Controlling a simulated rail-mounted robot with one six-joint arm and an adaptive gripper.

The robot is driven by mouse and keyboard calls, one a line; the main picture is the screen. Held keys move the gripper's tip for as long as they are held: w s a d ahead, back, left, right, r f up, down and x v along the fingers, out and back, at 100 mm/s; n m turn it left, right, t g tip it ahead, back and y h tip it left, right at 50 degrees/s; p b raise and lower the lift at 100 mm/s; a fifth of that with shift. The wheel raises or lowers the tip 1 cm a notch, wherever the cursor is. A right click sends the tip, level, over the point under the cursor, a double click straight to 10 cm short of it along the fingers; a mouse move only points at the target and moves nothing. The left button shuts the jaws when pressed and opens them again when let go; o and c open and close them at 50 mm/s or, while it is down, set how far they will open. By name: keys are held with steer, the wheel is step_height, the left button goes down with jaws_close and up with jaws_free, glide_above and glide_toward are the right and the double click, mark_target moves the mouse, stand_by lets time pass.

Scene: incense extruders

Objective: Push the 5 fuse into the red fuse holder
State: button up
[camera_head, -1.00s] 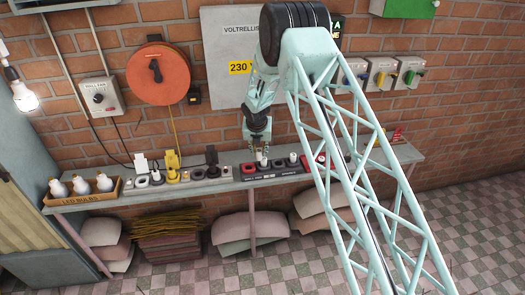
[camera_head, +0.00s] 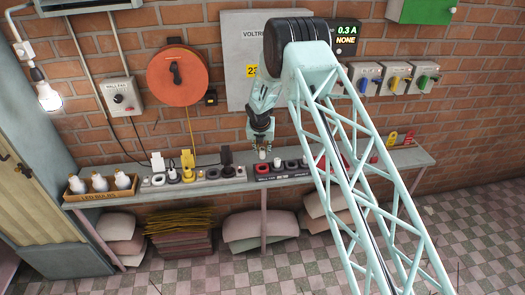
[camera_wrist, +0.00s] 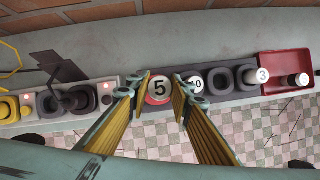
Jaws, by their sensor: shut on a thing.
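The 5 fuse (camera_wrist: 160,88) is a pale round plug with a dark "5" on its top. My gripper (camera_wrist: 159,91) has one finger on each side of it and is shut on it. In the head view my gripper (camera_head: 262,145) is over the left end of a dark block on the shelf, with the white fuse (camera_head: 262,155) below its fingers. The red fuse holder (camera_head: 262,168) is at that end, directly under the fuse. In the wrist view a red rim (camera_wrist: 153,101) shows just below the fuse. I cannot tell how deep the fuse sits.
The 10 fuse (camera_wrist: 194,84) stands close beside my right finger. Further right are dark sockets, the 3 fuse (camera_wrist: 262,75) and a red tray (camera_wrist: 283,62). Left are plugs on a power strip (camera_wrist: 75,97). The bulb box (camera_head: 80,194) is at the shelf's left end.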

mark_target(262, 156)
steer(key=shift+f, duration=0.2)
steer(key=shift+f+b, duration=1.8)
steer(key=shift+f, duration=0.7)
steer(key=shift+p, duration=0.4)
steer(key=shift+f+b, duration=0.45)
steer(key=shift+f, duration=1.05)
stand_by(1.1)
steer(key=o, duration=0.8)
steer(key=shift+o, duration=0.7)
steer(key=shift+r, duration=0.1)
